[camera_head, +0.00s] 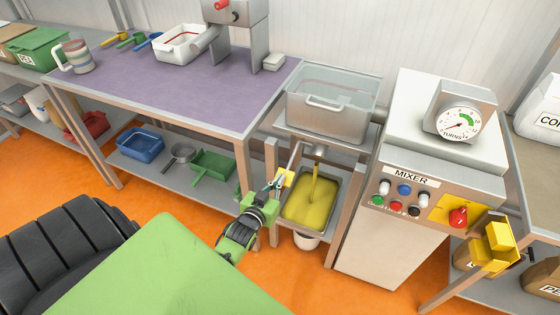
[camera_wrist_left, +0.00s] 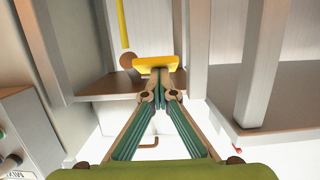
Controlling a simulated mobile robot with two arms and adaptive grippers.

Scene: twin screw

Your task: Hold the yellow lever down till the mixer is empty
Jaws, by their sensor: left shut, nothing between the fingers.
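The mixer's steel tank (camera_head: 331,105) with a clear lid stands on a frame beside the control cabinet. Below it, a yellow stream (camera_head: 315,182) runs down from the outlet into a steel tray (camera_head: 333,182) holding yellow liquid. The yellow lever (camera_head: 287,178) sits left of the stream, partly hidden by my gripper. My left gripper (camera_head: 278,184) is shut and empty, with its tips at the lever. In the left wrist view, the closed fingertips (camera_wrist_left: 159,88) are right against the yellow lever plate (camera_wrist_left: 156,63). The tank's contents are hard to make out. My right gripper is not in view.
The mixer cabinet (camera_head: 390,245) with buttons, a red knob (camera_head: 458,216) and a dial (camera_head: 459,123) stands to the right. A yellow blocky thing (camera_head: 497,245) sticks out at its right edge. A purple-topped table (camera_head: 190,85) with shelf stands to the left. A white bucket (camera_head: 306,240) is under the tray.

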